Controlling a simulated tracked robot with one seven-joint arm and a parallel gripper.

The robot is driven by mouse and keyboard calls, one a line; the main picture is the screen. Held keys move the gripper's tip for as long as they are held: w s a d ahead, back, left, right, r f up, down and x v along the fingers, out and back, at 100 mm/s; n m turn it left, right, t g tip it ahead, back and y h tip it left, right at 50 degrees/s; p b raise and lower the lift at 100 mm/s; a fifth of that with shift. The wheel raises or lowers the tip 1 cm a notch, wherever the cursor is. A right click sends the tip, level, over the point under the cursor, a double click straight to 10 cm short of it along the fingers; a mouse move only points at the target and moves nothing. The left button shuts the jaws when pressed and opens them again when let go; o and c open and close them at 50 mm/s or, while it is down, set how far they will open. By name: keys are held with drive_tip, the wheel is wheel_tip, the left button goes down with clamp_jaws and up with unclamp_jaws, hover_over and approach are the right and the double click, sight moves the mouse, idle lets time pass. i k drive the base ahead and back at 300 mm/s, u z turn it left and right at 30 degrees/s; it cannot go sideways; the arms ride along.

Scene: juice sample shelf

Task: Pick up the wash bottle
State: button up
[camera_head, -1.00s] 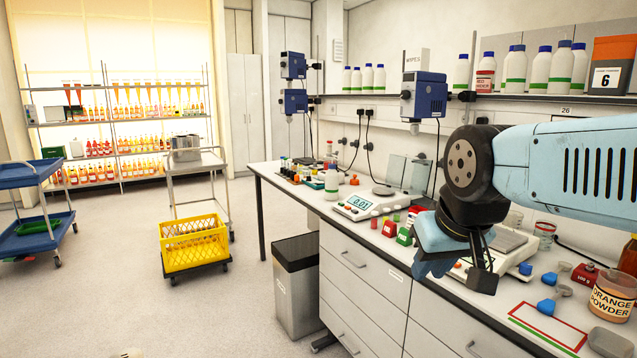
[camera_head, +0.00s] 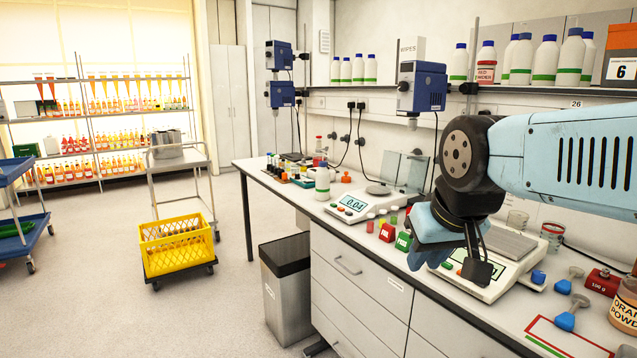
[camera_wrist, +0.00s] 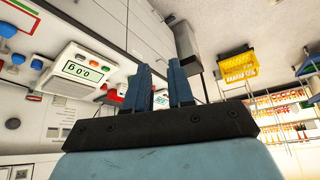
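A small white bottle (camera_head: 322,181) with a blue cap and green band stands upright on the far part of the bench, beside a digital scale (camera_head: 352,203). It may be the wash bottle; no spout is clear at this size. Similar blue-capped bottles (camera_head: 548,60) stand on the wall shelf. My gripper (camera_head: 457,266) hangs over the near part of the bench, nearer than the white bottle and to its right. In the wrist view, my gripper (camera_wrist: 158,68) has its two fingers apart with nothing between them. The white bottle is not clear in that view.
Below my gripper is a larger scale (camera_head: 485,272). Red (camera_head: 388,232) and green (camera_head: 404,241) blocks stand near it. An orange powder jar (camera_head: 626,306) is at right. A bin (camera_head: 287,290) stands beside the drawers.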

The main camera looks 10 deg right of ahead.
sight(322, 175)
drive_tip(key=z, duration=1.55)
drive_tip(key=i, duration=0.1)
drive_tip(key=u, duration=3.65)
drive_tip(key=i, duration=2.35)
drive_tip(key=z, duration=2.2)
